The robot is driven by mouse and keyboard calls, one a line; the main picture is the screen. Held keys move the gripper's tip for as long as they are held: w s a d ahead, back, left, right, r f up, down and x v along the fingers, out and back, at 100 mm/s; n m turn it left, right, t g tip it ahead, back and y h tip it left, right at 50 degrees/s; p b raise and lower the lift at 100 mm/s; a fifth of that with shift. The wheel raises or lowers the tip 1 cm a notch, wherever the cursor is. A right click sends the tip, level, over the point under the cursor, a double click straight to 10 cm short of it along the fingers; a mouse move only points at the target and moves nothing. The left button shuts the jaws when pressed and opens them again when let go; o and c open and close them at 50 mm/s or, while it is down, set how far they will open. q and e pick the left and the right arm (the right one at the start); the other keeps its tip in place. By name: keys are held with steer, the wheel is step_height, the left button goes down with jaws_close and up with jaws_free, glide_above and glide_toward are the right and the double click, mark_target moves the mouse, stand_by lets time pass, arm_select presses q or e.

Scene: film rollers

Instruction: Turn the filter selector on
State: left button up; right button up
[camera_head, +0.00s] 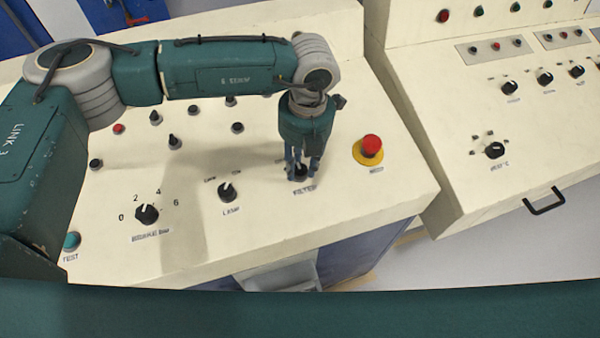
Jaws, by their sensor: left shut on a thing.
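The filter selector (299,175) is a small black knob near the front edge of the cream console, with a label reading FILTER below it. My left gripper (301,168) points straight down over it and is shut on the knob, its fingers on either side. The fingers and the arm above hide most of the knob and any markings behind it, so I cannot tell which way the knob points. My right gripper is not in view.
Left of it on the console (220,255) are the lamp knob (227,192) and a larger numbered knob (147,214). A red emergency button (371,146) on a yellow base stands close to the right. A second console (500,190) with a black handle (545,201) stands further right.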

arm_select(q)
steer(key=m+b, duration=0.4)
steer(key=b, duration=0.1)
steer(key=shift+w+d+f+b, duration=0.1)
steer(key=shift+b, duration=0.2)
steer(key=shift+m+b, duration=1.05)
steer(key=shift+m, duration=0.05)
steer(key=shift+r, duration=0.25)
steer(key=o, duration=1.1)
steer(key=shift+o, duration=0.2)
step_height(320, 180, up, 12)
steer(key=d, duration=0.1)
steer(key=shift+s+d, duration=0.2)
steer(key=shift+s, duration=0.15)
